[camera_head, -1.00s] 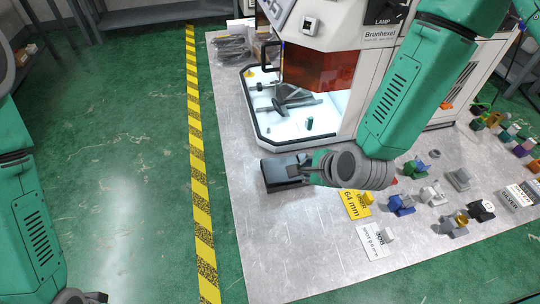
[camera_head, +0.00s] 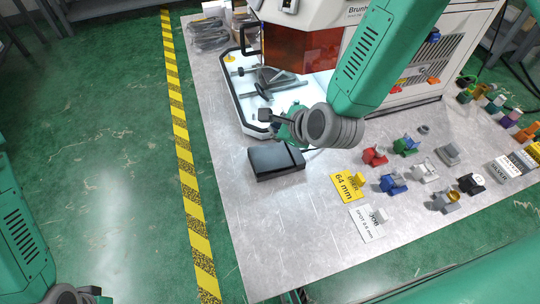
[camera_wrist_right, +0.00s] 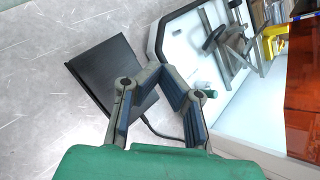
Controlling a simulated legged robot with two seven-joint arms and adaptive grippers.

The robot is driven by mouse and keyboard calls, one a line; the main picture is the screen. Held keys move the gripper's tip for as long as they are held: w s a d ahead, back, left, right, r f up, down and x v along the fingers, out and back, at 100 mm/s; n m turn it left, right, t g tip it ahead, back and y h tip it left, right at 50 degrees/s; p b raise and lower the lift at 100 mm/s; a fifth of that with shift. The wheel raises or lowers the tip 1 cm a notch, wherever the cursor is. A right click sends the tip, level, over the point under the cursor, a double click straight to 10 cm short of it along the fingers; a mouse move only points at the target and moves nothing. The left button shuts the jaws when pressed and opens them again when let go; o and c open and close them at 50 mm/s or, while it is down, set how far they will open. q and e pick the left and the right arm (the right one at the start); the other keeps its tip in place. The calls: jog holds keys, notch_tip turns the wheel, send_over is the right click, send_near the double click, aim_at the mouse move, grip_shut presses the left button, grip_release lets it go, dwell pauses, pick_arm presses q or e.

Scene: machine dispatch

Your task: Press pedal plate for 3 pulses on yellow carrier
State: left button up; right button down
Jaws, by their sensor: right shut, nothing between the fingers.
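The pedal plate (camera_head: 275,161) is a flat black box on the grey table, in front of the machine. It also shows in the right wrist view (camera_wrist_right: 104,72), with a black cable leaving it. My right gripper (camera_head: 264,115) is shut and empty, behind and apparently above the pedal in the head view. In the wrist view its fingers (camera_wrist_right: 160,78) partly overlap the pedal's right corner; I see no clear contact. A small yellow piece (camera_head: 357,179) stands on a yellow card (camera_head: 345,188) marked 64 mm. My left gripper (camera_head: 85,296) is cut off at the lower left.
The machine (camera_head: 302,45) has an orange window and a white tray (camera_head: 235,95) holding grey parts. A white card (camera_head: 366,222) and several coloured carriers, including a red one (camera_head: 375,155) and a blue one (camera_head: 393,183), stand on the right. The front left table is clear.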

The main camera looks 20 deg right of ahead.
aim_at(266, 149)
jog(key=f+b, duration=0.1)
jog(key=f, duration=0.1)
jog(key=f+b, duration=0.2)
jog(key=a+f+b, duration=0.1)
jog(key=f+b, duration=0.1)
jog(key=f, duration=0.1)
jog(key=shift+a+f+b, duration=0.1)
jog(key=shift+f+b, duration=0.25)
jog(key=shift+f, duration=0.05)
jog(key=shift+d, duration=0.35)
jog(key=shift+a, duration=0.25)
jog(key=shift+d, duration=0.15)
jog(key=shift+f, duration=0.1)
jog(key=shift+f, duration=0.25)
